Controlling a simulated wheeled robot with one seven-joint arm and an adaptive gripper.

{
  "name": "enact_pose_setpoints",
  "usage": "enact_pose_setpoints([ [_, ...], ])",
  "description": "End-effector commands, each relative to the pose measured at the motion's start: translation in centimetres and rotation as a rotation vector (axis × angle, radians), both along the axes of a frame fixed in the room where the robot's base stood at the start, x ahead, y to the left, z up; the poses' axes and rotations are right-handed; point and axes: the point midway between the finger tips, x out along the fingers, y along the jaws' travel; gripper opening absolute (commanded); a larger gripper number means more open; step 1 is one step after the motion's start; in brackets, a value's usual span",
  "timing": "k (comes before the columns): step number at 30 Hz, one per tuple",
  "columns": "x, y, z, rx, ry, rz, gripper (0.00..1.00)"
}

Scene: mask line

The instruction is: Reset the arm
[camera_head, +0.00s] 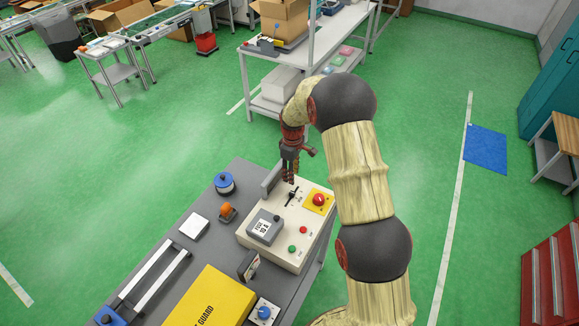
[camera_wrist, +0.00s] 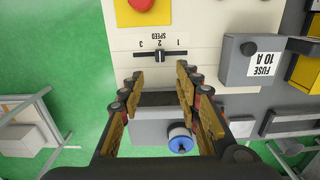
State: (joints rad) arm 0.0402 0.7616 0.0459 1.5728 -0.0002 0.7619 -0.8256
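My arm reaches up and over from the bottom right of the head view, and my gripper (camera_head: 289,176) points down above the far part of the cream control box (camera_head: 262,249). In the wrist view my gripper (camera_wrist: 158,88) has its two fingers well apart with nothing between them. The black speed lever (camera_wrist: 160,56) on its 1-2-3 scale lies just past the fingertips; whether they touch it I cannot tell. A red button on a yellow base (camera_head: 319,199) sits right of the lever.
A grey fuse block (camera_head: 264,228), a green button (camera_head: 292,249) and a small red button (camera_head: 303,230) are on the box. The grey bench (camera_head: 207,258) also carries a blue-topped spool (camera_head: 224,183), an orange knob (camera_head: 227,211) and a yellow guard (camera_head: 212,300).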

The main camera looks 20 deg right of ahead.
Motion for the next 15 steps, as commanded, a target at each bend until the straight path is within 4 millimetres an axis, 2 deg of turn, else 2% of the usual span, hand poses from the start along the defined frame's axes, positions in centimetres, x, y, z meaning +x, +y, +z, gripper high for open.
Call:
enact_pose_setpoints([
  [8, 0.0, 0.0, 0.0, 0.0, 0.0, -0.017, 0.33],
  [12, -0.3, 0.0, -0.1, 0.0, 0.011, -0.108, 0.33],
  [15, -3.2, 0.1, -1.4, -0.005, 0.071, -0.212, 0.33],
])
